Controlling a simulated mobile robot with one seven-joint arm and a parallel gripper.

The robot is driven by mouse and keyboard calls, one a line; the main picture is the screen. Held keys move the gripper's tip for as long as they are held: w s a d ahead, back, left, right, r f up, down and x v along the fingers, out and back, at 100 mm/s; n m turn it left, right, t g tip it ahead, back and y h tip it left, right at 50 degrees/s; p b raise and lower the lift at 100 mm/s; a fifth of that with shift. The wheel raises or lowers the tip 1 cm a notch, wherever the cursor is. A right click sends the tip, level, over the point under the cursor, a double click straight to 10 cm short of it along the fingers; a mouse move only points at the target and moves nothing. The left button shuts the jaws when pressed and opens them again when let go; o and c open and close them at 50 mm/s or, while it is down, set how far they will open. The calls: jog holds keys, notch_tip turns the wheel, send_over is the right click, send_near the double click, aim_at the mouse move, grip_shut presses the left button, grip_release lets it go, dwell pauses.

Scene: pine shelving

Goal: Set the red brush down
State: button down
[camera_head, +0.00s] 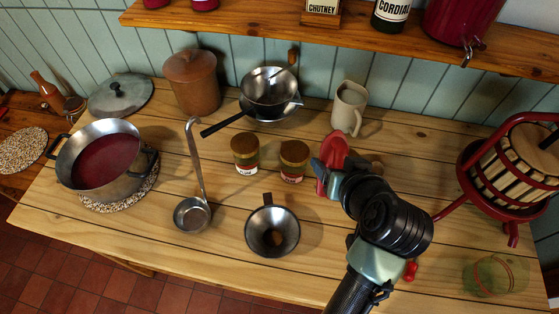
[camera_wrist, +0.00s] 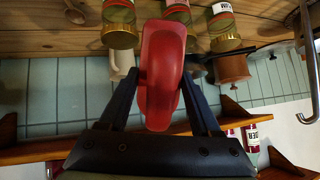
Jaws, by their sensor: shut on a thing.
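The red brush (camera_head: 335,150) is held in my gripper (camera_head: 331,172) at the right-centre of the wooden table (camera_head: 390,130). In the wrist view, the brush (camera_wrist: 161,75) shows as a smooth, rounded red shape, upright in the picture between the two dark fingers (camera_wrist: 160,100). The fingers are shut on it from both sides. My gripper partly hides the brush in the head view. I cannot tell whether the brush touches the table.
Two lidded jars (camera_head: 293,160) stand left of the brush, and a cream jug (camera_head: 348,108) stands behind it. A steel funnel (camera_head: 272,230) and ladle (camera_head: 192,212) are in front to the left. A red-framed press (camera_head: 510,165) stands right. A shelf (camera_head: 350,40) overhangs the back.

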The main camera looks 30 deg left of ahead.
notch_tip(320, 180, down, 13)
jog(key=shift+s+r, duration=0.1)
jog(key=a+p, duration=0.1)
jog(key=a, duration=0.1)
jog(key=s+a, duration=0.1)
jog(key=a, duration=0.1)
jog(key=shift+s+p, duration=0.1)
jog(key=shift+p, duration=0.3)
jog(key=shift+d+f, duration=0.1)
jog(key=shift+f, duration=0.65)
jog(key=shift+f, duration=0.15)
jog(key=shift+c, duration=0.4)
grip_release()
